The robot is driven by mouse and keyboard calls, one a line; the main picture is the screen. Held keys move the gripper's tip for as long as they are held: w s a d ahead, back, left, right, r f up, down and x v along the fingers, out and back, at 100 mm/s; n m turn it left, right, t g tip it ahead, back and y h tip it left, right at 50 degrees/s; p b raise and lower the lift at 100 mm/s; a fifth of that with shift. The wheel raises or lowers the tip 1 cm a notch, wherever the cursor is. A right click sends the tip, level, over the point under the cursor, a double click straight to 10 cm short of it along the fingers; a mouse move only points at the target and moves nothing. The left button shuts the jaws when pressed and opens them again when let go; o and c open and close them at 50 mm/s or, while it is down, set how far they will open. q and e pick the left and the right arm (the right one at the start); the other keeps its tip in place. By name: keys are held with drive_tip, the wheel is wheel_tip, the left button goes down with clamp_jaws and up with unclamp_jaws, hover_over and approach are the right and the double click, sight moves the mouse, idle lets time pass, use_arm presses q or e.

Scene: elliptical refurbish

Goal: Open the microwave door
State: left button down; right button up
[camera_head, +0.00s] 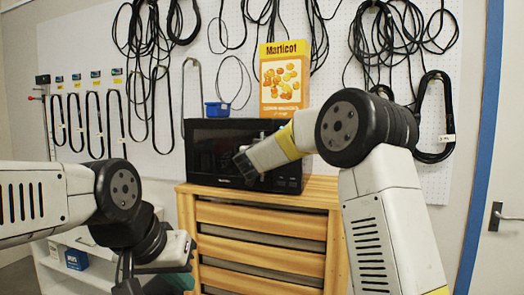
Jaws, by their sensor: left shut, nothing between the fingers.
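The black microwave (215,140) stands on top of a wooden drawer cabinet, its front facing me. Its door looks closed, with dark glass on the left. My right arm crosses in front of the microwave's right part and hides some of the front. The dark end of that arm, my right gripper (246,168), is in front of the lower middle of the door; I cannot tell whether it touches or how its fingers stand. My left gripper (126,274) is low at the left, pointing down, away from the microwave, shut and empty.
The wooden cabinet (262,222) has several drawers. A blue bin (217,109) and a yellow box (284,75) stand on the microwave. Black cables hang on the white pegboard (215,75). A low white shelf (95,275) is at lower left, a door (505,180) at right.

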clamp_jaws()
idle(1.3)
